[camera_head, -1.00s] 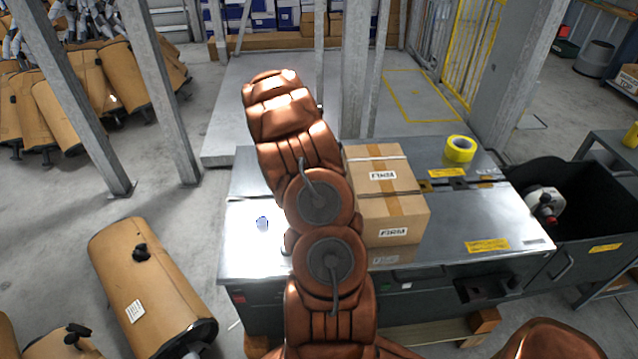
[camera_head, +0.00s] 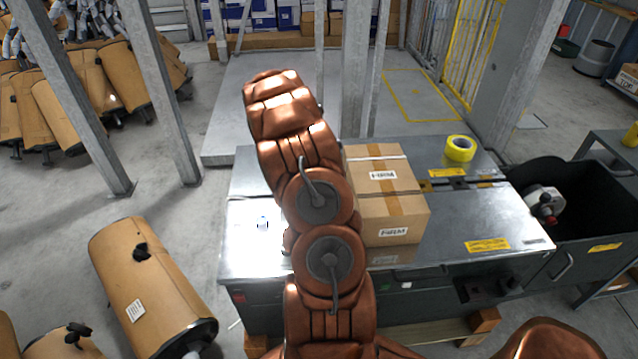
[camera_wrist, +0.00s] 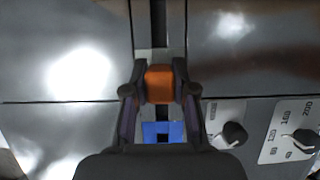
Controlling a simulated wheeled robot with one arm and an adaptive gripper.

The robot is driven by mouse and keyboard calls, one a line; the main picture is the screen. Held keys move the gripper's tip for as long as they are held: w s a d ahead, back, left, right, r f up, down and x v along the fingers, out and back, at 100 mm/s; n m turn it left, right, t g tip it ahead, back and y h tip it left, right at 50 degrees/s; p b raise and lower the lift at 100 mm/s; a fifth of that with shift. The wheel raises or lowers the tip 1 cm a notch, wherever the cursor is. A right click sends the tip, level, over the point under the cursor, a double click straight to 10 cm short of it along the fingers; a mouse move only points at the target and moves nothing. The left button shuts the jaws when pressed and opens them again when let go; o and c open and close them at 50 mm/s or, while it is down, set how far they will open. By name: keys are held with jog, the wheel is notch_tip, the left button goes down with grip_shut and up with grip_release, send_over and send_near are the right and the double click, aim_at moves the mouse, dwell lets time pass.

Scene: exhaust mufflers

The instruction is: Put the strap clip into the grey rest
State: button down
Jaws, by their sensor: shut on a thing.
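In the wrist view my gripper (camera_wrist: 160,82) is shut on an orange block, which I take to be the strap clip (camera_wrist: 159,86). One dark finger presses on each side of it. A pale grey piece, perhaps the grey rest (camera_wrist: 149,54), shows just beyond the clip. I cannot tell whether the clip touches it or is held above it. A blue square piece with a dark middle (camera_wrist: 163,131) lies between the fingers, nearer the wrist. In the head view my own arm hides the gripper and clip.
The metal workbench (camera_head: 250,258) holds a cardboard box (camera_head: 385,195) and a yellow tape roll (camera_head: 460,149). A small blue-white item (camera_head: 262,223) lies on its left part. Control knobs (camera_wrist: 232,133) show at the right in the wrist view. A muffler (camera_head: 150,285) lies on the floor.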

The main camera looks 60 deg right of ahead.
jog(key=shift+f, duration=0.4)
jog(key=c, duration=0.9)
grip_release()
jog(key=shift+o, duration=0.2)
jog(key=v, duration=1.2)
